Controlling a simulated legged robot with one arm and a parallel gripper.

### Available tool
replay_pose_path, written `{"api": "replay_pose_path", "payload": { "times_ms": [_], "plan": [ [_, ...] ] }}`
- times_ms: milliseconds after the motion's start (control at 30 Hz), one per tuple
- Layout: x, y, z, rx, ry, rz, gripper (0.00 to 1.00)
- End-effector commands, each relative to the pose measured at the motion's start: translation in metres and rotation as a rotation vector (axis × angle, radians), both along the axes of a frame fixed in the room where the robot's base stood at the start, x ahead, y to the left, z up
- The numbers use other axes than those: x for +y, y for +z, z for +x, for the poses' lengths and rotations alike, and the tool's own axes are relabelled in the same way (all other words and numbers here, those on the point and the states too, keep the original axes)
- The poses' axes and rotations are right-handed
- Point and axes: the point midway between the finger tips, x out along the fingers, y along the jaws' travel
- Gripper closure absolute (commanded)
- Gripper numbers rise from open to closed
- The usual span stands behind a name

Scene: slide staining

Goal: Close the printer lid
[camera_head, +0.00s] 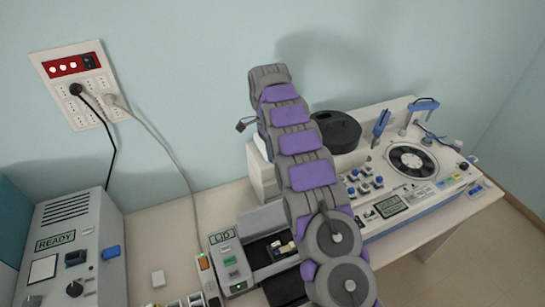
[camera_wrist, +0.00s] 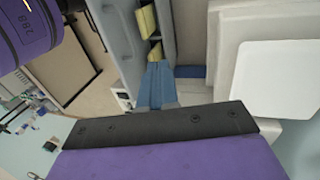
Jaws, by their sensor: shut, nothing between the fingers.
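The printer (camera_head: 228,262), with a sign reading LID and a green panel, stands at the bottom middle of the head view. My arm covers its right part. Its dark inside with small yellowish pieces (camera_head: 281,248) shows, so it looks open. A pale upright part (camera_head: 258,178) behind it may be the lid; my arm hides much of it. In the wrist view, my gripper (camera_wrist: 160,68) has its blue fingers together, empty, beside a grey wall and yellowish pieces (camera_wrist: 147,20). A white panel (camera_wrist: 280,80) is on the right. I cannot tell whether the fingers touch anything.
A grey machine with a READY sign (camera_head: 55,240) stands at the left. A white machine with a round rotor (camera_head: 412,161) and a dark round container (camera_head: 338,131) are at the right. Cables hang from the wall socket panel (camera_head: 77,83).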

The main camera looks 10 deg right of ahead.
Motion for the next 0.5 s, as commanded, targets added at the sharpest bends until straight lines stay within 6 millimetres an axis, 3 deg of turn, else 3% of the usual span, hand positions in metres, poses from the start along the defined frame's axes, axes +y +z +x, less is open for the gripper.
{"api": "replay_pose_path", "payload": {
  "times_ms": [500],
  "plan": [
    [-0.003,-0.052,-0.016,0.003,0.000,-0.001,1.00]
  ]
}}
